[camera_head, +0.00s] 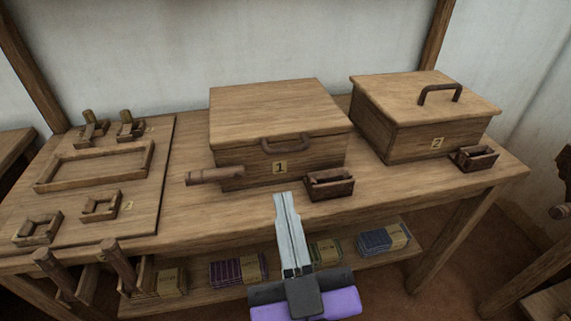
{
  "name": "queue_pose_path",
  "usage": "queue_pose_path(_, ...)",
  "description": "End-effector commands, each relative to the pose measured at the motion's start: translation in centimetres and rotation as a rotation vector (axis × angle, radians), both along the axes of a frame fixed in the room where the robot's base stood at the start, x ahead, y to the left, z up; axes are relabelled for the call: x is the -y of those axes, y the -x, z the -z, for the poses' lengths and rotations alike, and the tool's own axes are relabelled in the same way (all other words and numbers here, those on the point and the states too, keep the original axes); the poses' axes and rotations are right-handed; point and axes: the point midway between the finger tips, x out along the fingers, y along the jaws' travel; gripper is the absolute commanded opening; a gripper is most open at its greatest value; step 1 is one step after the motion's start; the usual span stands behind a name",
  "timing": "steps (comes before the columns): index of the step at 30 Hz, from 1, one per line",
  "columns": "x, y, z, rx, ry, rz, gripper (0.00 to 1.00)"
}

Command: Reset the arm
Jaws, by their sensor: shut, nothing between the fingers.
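My gripper (281,203) is in the lower middle of the head view, with its pale grey fingers shut and nothing between them. It points up and away, in front of the wooden box marked 1 (239,168). In the picture, its fingertips lie just left of a small dark wooden holder (330,186). I cannot tell its exact height over the table edge. My purple and dark grey wrist part shows below the fingers.
A box marked 2 (412,142) with a lid handle stands at right, near another small holder (474,159). A wooden roller (214,176) lies left of my gripper. A board with frames (150,199) is at left. Bundles (238,269) sit on the lower shelf.

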Motion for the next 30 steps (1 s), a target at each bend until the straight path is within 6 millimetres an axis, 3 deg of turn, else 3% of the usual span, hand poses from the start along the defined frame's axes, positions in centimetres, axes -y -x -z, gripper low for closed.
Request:
queue_pose_path(6,-0.2,0.2,-0.2,0.015,0.022,-0.001,0.0)
queue_pose_path(10,-1.6,1.1,-1.3,0.073,0.042,-0.07,0.0)
queue_pose_path(14,-1.1,2.7,0.8,0.065,0.061,-0.128,0.0)
queue_pose_path(20,2.2,5.2,5.3,0.003,0.068,-0.142,0.0)
queue_pose_path(30,11.7,12.1,13.1,-0.191,0.024,-0.029,0.0)
